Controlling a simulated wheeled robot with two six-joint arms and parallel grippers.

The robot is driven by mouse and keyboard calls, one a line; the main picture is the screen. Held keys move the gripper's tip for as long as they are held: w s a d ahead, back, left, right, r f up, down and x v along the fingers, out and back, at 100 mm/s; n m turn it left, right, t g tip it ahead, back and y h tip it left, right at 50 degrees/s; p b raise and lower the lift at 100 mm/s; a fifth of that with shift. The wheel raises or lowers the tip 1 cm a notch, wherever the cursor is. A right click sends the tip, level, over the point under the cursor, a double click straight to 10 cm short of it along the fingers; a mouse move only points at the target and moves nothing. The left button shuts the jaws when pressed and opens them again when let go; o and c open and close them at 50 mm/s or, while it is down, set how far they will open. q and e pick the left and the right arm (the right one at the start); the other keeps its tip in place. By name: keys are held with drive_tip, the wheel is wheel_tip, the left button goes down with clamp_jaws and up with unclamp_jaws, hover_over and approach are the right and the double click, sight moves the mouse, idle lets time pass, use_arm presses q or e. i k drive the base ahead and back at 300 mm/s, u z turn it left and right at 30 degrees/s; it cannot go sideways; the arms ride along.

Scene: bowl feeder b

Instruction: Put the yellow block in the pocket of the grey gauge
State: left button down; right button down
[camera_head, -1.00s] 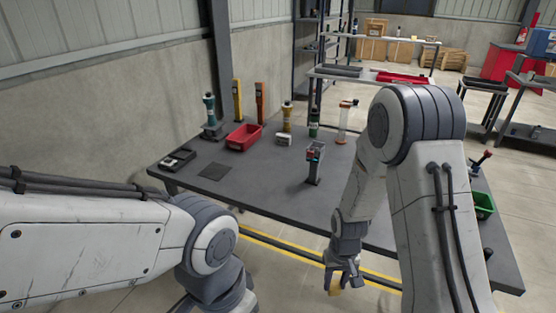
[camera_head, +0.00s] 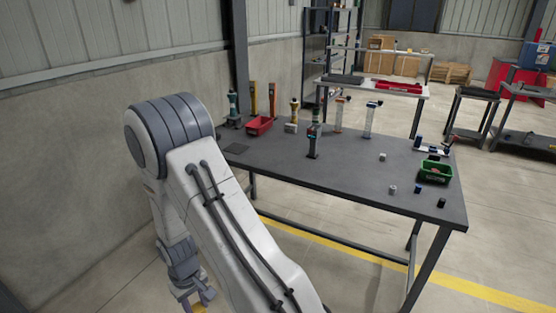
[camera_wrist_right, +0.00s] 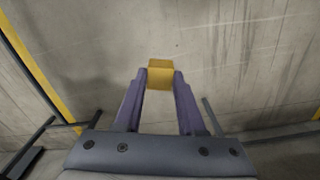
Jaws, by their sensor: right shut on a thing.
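The yellow block (camera_wrist_right: 160,74) is held between the two fingertips of my right gripper (camera_wrist_right: 160,80) in the right wrist view, over a bare concrete floor. In the head view my right gripper (camera_head: 190,298) hangs low at the bottom left, off the table's front side, with a sliver of the yellow block (camera_head: 200,307) at the picture's lower edge. The grey gauge and its pocket cannot be made out for certain. My left gripper is not in view.
The dark table (camera_head: 345,175) carries a red bin (camera_head: 260,126), a dark upright stand (camera_head: 313,147), several bottle-like devices at the back and a green bin (camera_head: 435,173) at the right. Small cylinders lie near the right end. The table's front middle is clear.

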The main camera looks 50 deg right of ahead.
sight(315, 130)
drive_tip(key=u, duration=0.15)
drive_tip(key=i, duration=1.95)
drive_tip(key=z, duration=1.45)
drive_tip(key=i, duration=0.7)
drive_tip(key=z, duration=0.75)
